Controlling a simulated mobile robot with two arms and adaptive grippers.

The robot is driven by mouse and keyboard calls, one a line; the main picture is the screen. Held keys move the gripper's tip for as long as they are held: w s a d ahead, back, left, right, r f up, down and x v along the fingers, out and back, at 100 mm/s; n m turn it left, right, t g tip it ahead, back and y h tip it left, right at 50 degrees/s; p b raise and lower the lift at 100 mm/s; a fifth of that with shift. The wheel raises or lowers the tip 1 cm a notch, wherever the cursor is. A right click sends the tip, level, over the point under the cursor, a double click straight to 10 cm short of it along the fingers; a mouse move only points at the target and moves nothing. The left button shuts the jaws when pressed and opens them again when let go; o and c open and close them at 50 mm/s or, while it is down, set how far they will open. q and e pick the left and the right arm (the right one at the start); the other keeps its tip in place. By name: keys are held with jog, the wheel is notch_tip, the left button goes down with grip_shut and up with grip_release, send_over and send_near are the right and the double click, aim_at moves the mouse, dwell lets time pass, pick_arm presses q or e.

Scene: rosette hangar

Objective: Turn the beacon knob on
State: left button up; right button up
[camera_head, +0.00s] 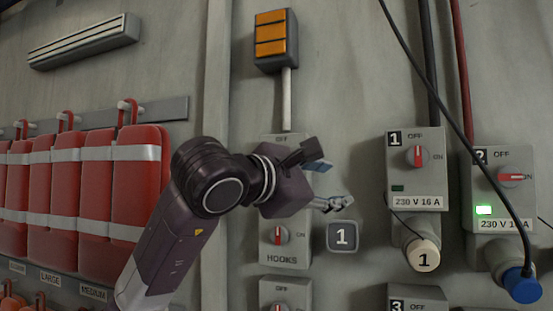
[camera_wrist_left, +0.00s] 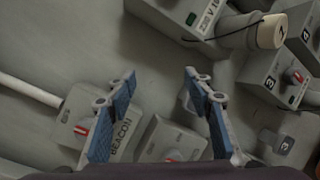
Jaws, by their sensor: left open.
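The beacon switch box (camera_head: 283,139) is on the wall under an orange beacon lamp (camera_head: 270,36), joined by a pale conduit. In the head view my gripper and wrist cover its knob; only the top with "OFF" shows. In the left wrist view the box (camera_wrist_left: 122,128) bears the word BEACON, and its red-and-white knob (camera_wrist_left: 82,130) shows left of one finger. That finger partly covers the box. My left gripper (camera_head: 336,183) is open and empty in front of the wall; its blue-padded fingers (camera_wrist_left: 160,76) are spread. My right gripper is not in view.
Socket boxes 1 (camera_head: 416,180) and 2 (camera_head: 503,195) stand further right with hanging cables; box 2's lamp is lit green. Red packs (camera_head: 140,185) hang at left.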

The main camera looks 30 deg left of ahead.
pick_arm(q)
jog(key=s+a+r+n+y, duration=0.2)
jog(key=a+r+y, duration=0.1)
jog(key=a, duration=0.3)
jog(key=s+a+r+n+y, duration=0.2)
jog(key=s+a+y, duration=0.1)
jog(key=a, duration=0.2)
jog(key=a+p+x, duration=0.1)
jog(key=p+x, duration=0.2)
jog(key=x, duration=0.5)
jog(key=shift+r+y, duration=0.3)
jog(key=shift+y, duration=0.1)
jog(key=shift+s, duration=0.1)
jog(key=c, duration=1.2)
jog(key=shift+o, duration=0.2)
